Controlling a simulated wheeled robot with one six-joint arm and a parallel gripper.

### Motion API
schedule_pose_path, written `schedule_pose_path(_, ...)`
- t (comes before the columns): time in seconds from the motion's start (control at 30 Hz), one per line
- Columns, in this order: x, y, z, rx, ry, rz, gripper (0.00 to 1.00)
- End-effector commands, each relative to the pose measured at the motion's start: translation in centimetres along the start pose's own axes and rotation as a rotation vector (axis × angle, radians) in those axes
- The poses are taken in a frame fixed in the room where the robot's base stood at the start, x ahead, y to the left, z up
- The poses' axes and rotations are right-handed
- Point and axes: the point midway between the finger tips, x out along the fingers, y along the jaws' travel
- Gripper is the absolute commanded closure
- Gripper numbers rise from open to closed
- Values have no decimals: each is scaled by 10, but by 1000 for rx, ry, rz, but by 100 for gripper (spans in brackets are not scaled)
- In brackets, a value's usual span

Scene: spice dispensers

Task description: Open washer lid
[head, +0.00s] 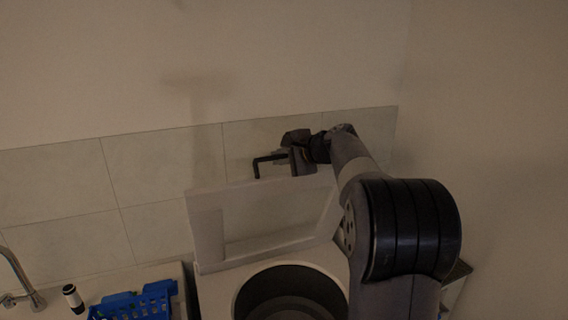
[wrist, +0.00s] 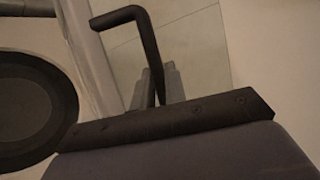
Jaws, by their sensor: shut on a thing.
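The washer lid (head: 208,228) is a pale frame with a large window, standing raised and roughly upright behind the washer's dark round opening (head: 290,294). A black bent handle (head: 257,166) is at the lid's top edge. My gripper (head: 282,157) is at that edge, shut on the handle. In the wrist view the handle (wrist: 148,38) runs down to my gripper's grey fingertips (wrist: 167,80), and the lower part of the handle sits between them. The lid's edge (wrist: 90,55) and the dark oval opening (wrist: 35,105) show at the left there.
A tiled wall (head: 160,175) stands close behind the raised lid. A blue basket (head: 135,304), a small black-and-white bottle (head: 73,297) and a tap (head: 20,280) are at the lower left. A plain wall (head: 490,150) is on the right.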

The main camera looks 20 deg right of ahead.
Motion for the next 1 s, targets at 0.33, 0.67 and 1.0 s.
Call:
schedule_pose_path(0.33,3,-2,-1,1,0,0,100)
schedule_pose_path(0.67,3,-3,-1,0,0,-1,79)
schedule_pose_path(1.0,-16,-2,-2,-1,3,-4,79)
